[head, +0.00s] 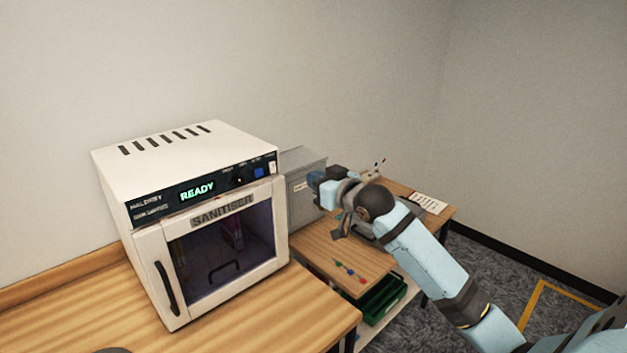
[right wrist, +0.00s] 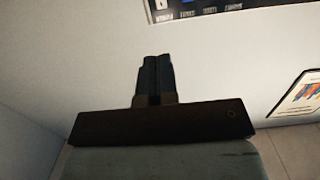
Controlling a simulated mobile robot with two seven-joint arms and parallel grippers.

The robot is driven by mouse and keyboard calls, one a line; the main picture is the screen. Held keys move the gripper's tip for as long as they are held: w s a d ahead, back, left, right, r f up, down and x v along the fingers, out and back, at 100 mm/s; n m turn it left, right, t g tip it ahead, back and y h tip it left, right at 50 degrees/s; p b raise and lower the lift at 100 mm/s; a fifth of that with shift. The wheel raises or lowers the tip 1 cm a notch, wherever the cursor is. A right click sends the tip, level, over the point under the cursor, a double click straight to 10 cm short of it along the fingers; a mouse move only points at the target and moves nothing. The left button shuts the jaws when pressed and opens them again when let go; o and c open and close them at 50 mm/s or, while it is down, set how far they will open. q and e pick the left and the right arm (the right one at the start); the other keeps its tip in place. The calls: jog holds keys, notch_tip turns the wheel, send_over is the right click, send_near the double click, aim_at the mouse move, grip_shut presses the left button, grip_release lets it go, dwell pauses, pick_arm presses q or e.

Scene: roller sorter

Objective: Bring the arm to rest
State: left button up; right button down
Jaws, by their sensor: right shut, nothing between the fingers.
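My right arm comes in from the lower right in the head view and bends above the lower wooden table. My right gripper (head: 340,231) is small and partly hidden by its own wrist there. In the right wrist view its two dark fingers (right wrist: 155,77) are together with nothing between them. They are in front of a pale surface, and I see no contact with it. My left gripper is not in view.
A white sanitiser (head: 185,155) with door shut and READY display stands on the wooden counter (head: 235,325) at left. A grey box (head: 302,185) is behind my right wrist. Small coloured pieces (head: 349,271) lie on the lower table (head: 325,262). A green tray (head: 385,302) sits below.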

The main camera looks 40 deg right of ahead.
jog(key=shift+s, duration=0.1)
jog(key=s+a+f+g+p, duration=0.1)
jog(key=s+a+f, duration=0.25)
jog(key=f, duration=0.45)
jog(key=s+a+f+n+g, duration=0.1)
jog(key=s+a+f, duration=0.25)
jog(key=f, duration=0.45)
jog(key=s+a+f+g+p, duration=0.1)
jog(key=s+a+f, duration=0.25)
jog(key=f, duration=0.35)
jog(key=s+a+f+g+y, duration=0.1)
jog(key=s+a+f, duration=0.5)
jog(key=s, duration=0.3)
jog(key=s+a+f+n+g+p, duration=0.1)
jog(key=s+a+f+g, duration=0.1)
jog(key=s+a+f, duration=0.5)
jog(key=s, duration=0.2)
jog(key=shift+s+a+f+y, duration=0.15)
jog(key=shift+s+a+y, duration=0.2)
jog(key=shift+y, duration=0.05)
